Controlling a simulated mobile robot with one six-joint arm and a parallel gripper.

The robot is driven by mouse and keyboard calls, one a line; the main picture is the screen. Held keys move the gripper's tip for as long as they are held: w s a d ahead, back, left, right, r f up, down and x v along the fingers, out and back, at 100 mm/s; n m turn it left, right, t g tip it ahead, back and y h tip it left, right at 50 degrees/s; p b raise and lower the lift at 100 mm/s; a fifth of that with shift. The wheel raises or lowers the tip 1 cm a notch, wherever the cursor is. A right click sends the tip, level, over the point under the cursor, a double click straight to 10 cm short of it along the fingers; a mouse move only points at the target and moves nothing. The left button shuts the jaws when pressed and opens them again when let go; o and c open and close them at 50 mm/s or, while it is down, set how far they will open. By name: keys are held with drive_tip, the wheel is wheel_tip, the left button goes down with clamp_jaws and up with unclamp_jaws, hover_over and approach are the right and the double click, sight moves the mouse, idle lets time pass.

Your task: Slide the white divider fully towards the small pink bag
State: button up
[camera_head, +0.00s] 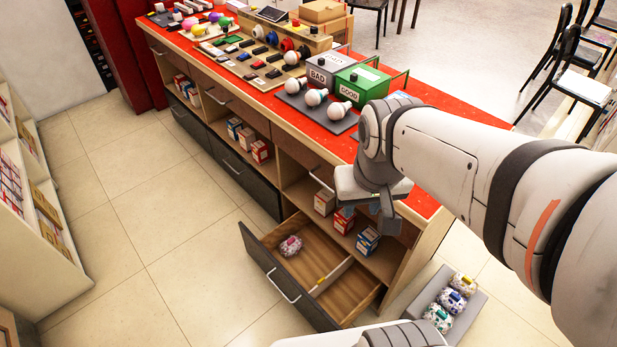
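An open drawer (285,283) with a dark front and wooden inside juts from the lower part of the counter. The small pink bag (290,246), patterned in pink and white, lies in its left compartment. The white divider (338,271) crosses the drawer right of the middle, with a small yellow mark on it. Bare wooden floor shows between the bag and the divider, so they are apart. My gripper (386,222) hangs above and to the right of the drawer, in front of the counter. Its fingers are small and dark here, and their opening is unclear.
Small boxes (367,240) stand on the shelf just above the drawer. A grey bin (474,302) with several patterned bags stands on the floor to the right. The red countertop (440,100) carries bulbs and BAD and GOOD boxes. The tiled floor left of the drawer is clear.

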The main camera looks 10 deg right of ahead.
drive_tip(key=w+f+m+g+b, duration=0.1)
drive_tip(key=w+f+m+b, duration=0.2)
drive_tip(key=w+f+b, duration=0.8)
drive_tip(key=m+b, duration=0.2)
drive_tip(key=m, duration=0.1)
hover_over(321, 280)
drive_tip(key=s, duration=0.1)
wheel_tip(321, 280, down, 23)
drive_tip(key=f+m+b, duration=0.1)
drive_tip(key=f+b, duration=0.2)
drive_tip(key=f, duration=1.2)
drive_tip(key=f+m+g+b, duration=0.1)
drive_tip(key=f+m+b, duration=0.1)
drive_tip(key=f, duration=1.3)
drive_tip(key=w+f+m+b, duration=0.1)
drive_tip(key=f+b, duration=0.4)
drive_tip(key=f, duration=1)
drive_tip(key=shift+w+f+m+g, duration=0.1)
drive_tip(key=shift+f+m+g, duration=0.25)
drive_tip(key=shift+m, duration=0.15)
clamp_jaws()
drive_tip(key=shift+d, duration=0.1)
